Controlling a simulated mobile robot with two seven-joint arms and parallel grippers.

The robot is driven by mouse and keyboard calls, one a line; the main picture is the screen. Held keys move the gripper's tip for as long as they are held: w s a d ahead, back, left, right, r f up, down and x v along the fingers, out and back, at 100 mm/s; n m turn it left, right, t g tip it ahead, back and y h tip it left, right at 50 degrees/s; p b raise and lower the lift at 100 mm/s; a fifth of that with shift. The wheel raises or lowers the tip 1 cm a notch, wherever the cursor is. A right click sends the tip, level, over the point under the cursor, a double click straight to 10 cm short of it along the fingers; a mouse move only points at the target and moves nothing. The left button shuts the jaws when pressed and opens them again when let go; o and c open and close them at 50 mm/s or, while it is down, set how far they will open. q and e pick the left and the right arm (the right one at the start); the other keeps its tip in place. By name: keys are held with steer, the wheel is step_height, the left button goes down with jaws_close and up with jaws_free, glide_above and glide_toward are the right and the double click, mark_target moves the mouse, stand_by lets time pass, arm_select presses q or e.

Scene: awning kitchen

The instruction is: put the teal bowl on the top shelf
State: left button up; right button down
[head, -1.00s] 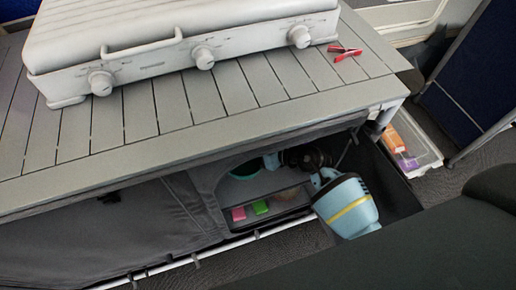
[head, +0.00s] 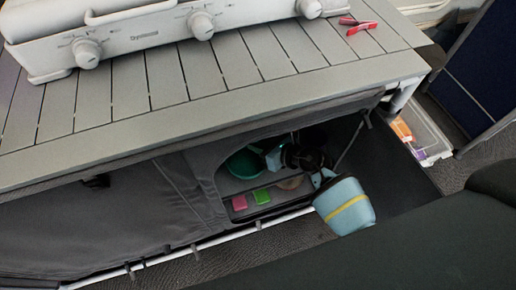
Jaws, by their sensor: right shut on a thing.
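The teal bowl (head: 243,163) is inside the dark fabric cabinet under the slatted counter, at the upper left of its opening. Only part of it shows in the shade. My right gripper (head: 272,159) reaches into the cabinet from the right and is shut at the bowl's right side; the exact contact is hard to see. A grey shelf (head: 235,184) shows below the bowl. Whether the bowl rests on it or is held just above it, I cannot tell. My left gripper is not in view.
A pink block (head: 239,202) and a green block (head: 261,196) lie lower in the cabinet, beside a brownish round thing (head: 290,183). The counter edge (head: 200,115) overhangs the opening. A white stove (head: 150,35) and red clip (head: 358,25) are on top.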

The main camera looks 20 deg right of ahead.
steer(key=shift+f, duration=0.8)
steer(key=shift+f+b, duration=0.1)
steer(key=shift+b, duration=0.2)
steer(key=c, duration=1.6)
jaws_free()
steer(key=shift+c, duration=0.2)
steer(key=shift+o, duration=0.8)
steer(key=p+v, duration=0.2)
steer(key=v, duration=0.4)
steer(key=shift+s+p, duration=0.1)
steer(key=shift+p, duration=0.2)
steer(key=shift+s+d+r, duration=0.4)
steer(key=shift+s, duration=0.05)
